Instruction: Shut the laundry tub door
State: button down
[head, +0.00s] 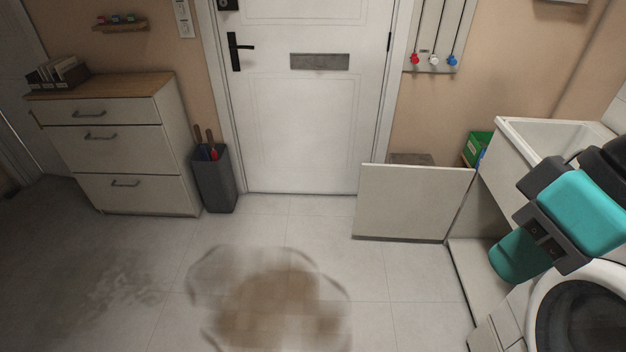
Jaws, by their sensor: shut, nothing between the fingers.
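The laundry tub (540,130) is a white basin on a cabinet at the right, beside the back wall. Its door (413,202) is a flat pale panel standing wide open. It juts left from the cabinet's far end into the room, roughly parallel to the back wall. The cabinet's open front shows at the right of the panel, and my arm hides part of it. My arm's teal and dark links cross the right side, in front of the tub. I cannot see my gripper's fingers.
A front-loading washing machine (538,320) stands at the lower right. A green box (479,146) is behind the door. A drawer chest (128,150) and a grey bin (214,180) stand left of the white room door (300,120). The tiled floor is open, with a brown stain (275,305).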

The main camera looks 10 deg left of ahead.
aim_at(393, 201)
jog(key=u, duration=0.7)
jog(key=i, duration=0.85)
jog(key=u, duration=0.6)
jog(key=i, duration=1.2)
jog(key=z, duration=0.65)
jog(key=i, duration=1.05)
jog(key=z, duration=0.9)
jog(key=i, duration=0.2)
jog(key=z, duration=0.2)
